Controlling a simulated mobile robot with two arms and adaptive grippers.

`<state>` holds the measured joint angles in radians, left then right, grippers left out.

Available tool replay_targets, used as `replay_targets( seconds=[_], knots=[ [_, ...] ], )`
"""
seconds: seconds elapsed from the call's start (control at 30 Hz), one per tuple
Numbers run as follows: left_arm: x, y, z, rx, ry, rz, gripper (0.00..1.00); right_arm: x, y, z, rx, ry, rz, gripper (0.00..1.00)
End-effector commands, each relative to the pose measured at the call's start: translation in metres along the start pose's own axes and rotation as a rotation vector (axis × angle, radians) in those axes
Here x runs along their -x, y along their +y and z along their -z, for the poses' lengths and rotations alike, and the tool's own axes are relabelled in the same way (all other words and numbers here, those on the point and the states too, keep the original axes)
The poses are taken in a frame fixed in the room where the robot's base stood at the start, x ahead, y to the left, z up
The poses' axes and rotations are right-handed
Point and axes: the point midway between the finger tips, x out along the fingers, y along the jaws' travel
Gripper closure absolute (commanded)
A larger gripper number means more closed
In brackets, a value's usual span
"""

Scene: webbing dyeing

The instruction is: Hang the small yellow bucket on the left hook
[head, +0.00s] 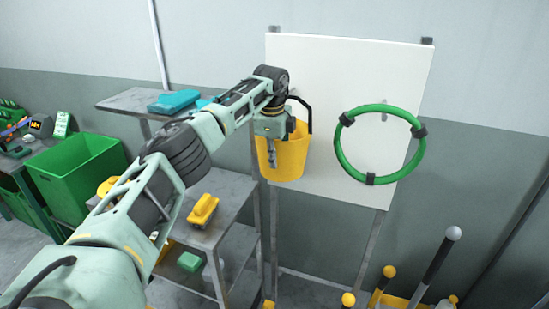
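The small yellow bucket (291,153) is upright in front of the left part of a white board (330,75). Its black handle arches up above the rim on the right side. My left arm reaches in from the left, and my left gripper (272,158) points down at the bucket's near left side, overlapping it. I cannot tell whether its fingers are closed on the bucket's rim or just in front of it. My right gripper is out of view.
A green ring (343,155) with black clamps is at the board's right, around a small grey hook (384,116). A grey shelf (228,190) with a yellow brush-like item (203,210) stands below left. Green bins (80,178) are at far left; yellow-tipped posts stand lower right.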

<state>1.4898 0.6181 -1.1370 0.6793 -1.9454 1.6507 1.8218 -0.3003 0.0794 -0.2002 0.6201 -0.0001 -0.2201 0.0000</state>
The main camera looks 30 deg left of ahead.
Motion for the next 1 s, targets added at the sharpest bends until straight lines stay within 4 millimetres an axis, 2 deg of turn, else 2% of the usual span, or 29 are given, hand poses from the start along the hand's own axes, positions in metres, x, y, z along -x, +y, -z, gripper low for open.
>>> replay_targets(
  seconds=[0.03,0.2,0.57,0.67,1.0],
  knots=[
    [0.000,0.000,0.000,0.000,0.000,-0.001,0.81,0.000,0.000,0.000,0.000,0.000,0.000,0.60],
    [0.000,0.000,0.000,0.000,0.000,0.000,0.68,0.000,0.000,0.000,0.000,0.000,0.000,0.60],
    [0.005,0.000,0.000,0.000,0.000,0.000,0.68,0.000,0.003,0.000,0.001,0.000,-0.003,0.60],
    [0.018,-0.001,0.000,0.000,0.000,0.002,0.68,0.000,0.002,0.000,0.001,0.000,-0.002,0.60],
    [0.089,-0.001,0.000,0.000,0.001,0.003,0.68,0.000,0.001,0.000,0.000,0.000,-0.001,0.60]
  ],
)
